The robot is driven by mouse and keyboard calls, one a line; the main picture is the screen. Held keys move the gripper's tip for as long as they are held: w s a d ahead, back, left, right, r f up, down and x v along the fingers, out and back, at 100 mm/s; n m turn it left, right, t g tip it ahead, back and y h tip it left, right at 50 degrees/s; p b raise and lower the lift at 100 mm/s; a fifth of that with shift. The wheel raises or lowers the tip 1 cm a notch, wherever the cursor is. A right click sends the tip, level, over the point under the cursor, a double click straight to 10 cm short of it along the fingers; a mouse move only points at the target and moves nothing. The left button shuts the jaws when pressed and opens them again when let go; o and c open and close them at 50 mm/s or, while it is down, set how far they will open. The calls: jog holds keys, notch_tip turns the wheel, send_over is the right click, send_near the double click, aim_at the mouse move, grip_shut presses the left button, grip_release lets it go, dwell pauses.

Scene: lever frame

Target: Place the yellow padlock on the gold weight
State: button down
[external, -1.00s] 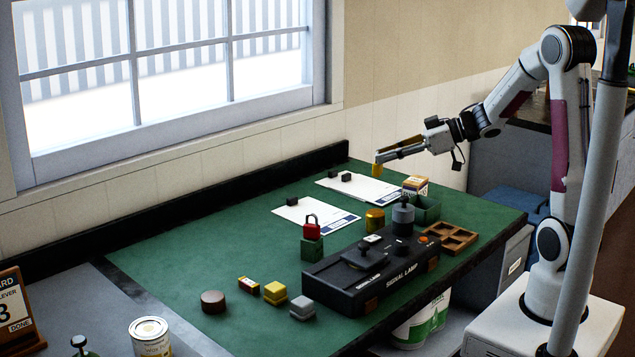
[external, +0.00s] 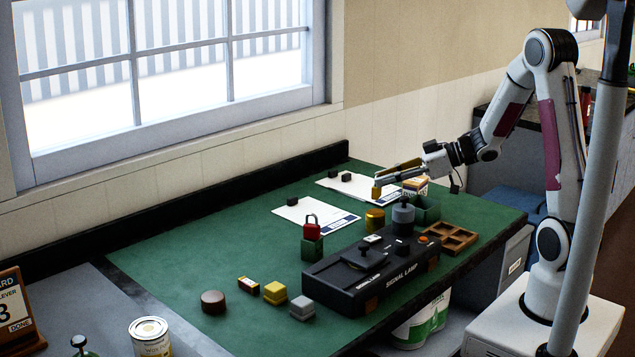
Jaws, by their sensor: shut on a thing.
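My gripper (external: 382,184) is shut on a small yellow thing, which I take to be the yellow padlock (external: 377,193). Its shape is too small to make out, and the fingers partly hide it. It hangs in the air above the gold weight (external: 375,221), a short gold cylinder standing on the green mat. In the picture a small gap shows between the two. I cannot tell whether the padlock is straight over the weight.
A black signal lamp box (external: 372,270) with a dark grey knobbed weight (external: 403,216) lies close by. A green open box (external: 427,209) and wooden tray (external: 452,239) stand to the right.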

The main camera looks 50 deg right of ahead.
aim_at(381, 192)
jog(key=shift+f, duration=1.85)
jog(key=shift+f, duration=0.1)
jog(key=c, duration=1.8)
grip_release()
jog(key=shift+s+d+r, duration=0.4)
jog(key=shift+s, duration=0.1)
jog(key=shift+v, duration=5.35)
jog(key=shift+w+d, duration=0.1)
